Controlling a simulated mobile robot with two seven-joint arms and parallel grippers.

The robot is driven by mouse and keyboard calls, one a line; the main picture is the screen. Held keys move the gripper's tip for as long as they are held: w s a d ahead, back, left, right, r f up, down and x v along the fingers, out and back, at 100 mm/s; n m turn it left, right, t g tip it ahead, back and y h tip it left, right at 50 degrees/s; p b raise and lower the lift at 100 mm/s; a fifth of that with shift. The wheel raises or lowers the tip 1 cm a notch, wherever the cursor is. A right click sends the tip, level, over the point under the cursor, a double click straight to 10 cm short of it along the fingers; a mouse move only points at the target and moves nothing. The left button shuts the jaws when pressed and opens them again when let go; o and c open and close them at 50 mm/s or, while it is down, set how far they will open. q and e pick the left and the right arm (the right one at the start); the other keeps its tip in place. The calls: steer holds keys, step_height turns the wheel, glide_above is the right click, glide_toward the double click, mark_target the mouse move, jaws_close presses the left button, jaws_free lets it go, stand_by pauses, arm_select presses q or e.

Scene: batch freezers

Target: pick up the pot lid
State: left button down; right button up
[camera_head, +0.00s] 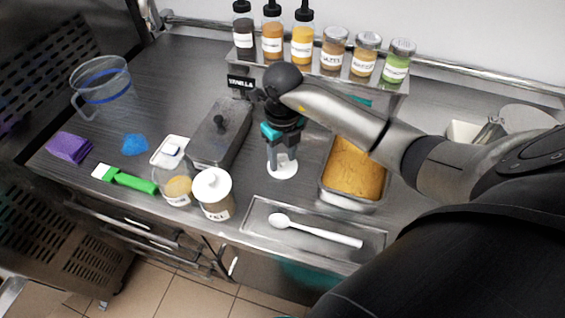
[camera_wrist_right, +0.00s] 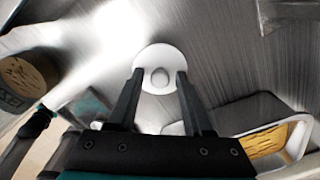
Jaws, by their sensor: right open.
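The pot lid (camera_head: 282,171) looks like a small white disc lying flat on the steel counter. In the right wrist view the pot lid (camera_wrist_right: 147,56) shows a round knob at its centre. My right gripper (camera_head: 282,157) points down just over the lid and hides part of it. In the wrist view the right gripper (camera_wrist_right: 160,72) is open, with one finger on each side of the knob. I cannot tell how high the fingertips are above the counter. My left gripper is not in view.
A lidded metal container (camera_head: 219,135) stands left of the gripper, and a pan of yellow food (camera_head: 354,168) stands right. A labelled jar (camera_head: 214,196) and a tray with a white spoon (camera_head: 315,231) are in front. Several bottles stand on a back shelf (camera_head: 392,86).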

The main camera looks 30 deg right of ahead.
steer(key=shift+f, duration=0.15)
jaws_close()
stand_by(0.4)
